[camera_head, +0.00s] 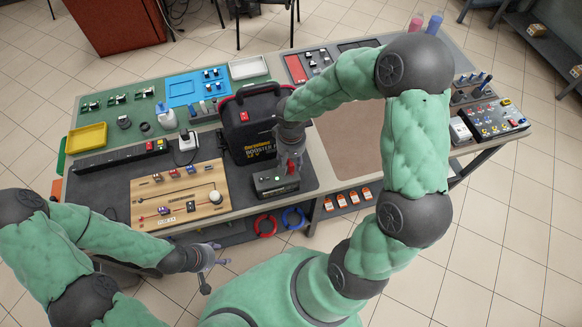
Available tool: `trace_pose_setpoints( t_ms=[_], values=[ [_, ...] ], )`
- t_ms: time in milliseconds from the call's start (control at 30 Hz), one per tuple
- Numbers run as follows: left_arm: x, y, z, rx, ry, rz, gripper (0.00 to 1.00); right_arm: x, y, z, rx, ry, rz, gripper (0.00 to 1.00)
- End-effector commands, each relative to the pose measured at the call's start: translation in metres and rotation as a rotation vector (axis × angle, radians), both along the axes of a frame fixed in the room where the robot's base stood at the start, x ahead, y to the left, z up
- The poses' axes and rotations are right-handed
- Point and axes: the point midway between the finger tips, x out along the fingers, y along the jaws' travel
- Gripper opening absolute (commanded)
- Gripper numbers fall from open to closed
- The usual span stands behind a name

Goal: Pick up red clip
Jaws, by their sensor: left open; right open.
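A small red piece (291,168), which may be the red clip, shows at the top of a dark box (276,183) near the table's front edge. My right gripper (289,162) is open and points down right at this red piece, partly covering it. I cannot tell whether they touch. My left gripper (217,257) is open and empty, low in front of the table, well away from the red piece.
A black booster pack (256,140) stands just behind the dark box. A wooden board (180,197) with small parts lies to the left. Red (265,225) and blue (292,218) rings hang below the front edge. A bare brown mat (350,140) lies to the right.

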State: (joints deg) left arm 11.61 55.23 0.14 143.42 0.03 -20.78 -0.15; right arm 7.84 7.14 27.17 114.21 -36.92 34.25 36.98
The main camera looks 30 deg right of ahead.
Motion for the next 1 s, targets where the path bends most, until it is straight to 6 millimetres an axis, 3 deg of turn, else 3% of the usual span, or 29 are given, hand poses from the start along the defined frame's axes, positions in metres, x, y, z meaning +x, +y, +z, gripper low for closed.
trace_pose_setpoints(
  t_ms=[300,600,767,800,1000],
  values=[
    [0.000,0.000,-0.008,0.000,0.000,0.000,0.57,0.000,-0.001,-0.043,0.000,0.002,0.001,0.47],
    [0.000,0.000,-0.008,0.000,0.000,0.000,0.57,0.000,-0.001,-0.046,0.000,0.001,0.000,0.47],
    [0.000,0.000,-0.008,0.000,0.000,0.000,0.57,0.000,-0.001,-0.045,0.000,0.001,0.000,0.05],
    [0.000,0.000,-0.008,0.000,0.000,0.000,0.57,0.000,-0.001,-0.045,0.000,0.001,0.000,0.00],
    [0.000,0.000,-0.008,0.000,0.000,0.000,0.57,0.000,-0.001,-0.045,0.000,0.001,0.000,0.00]
  ],
)
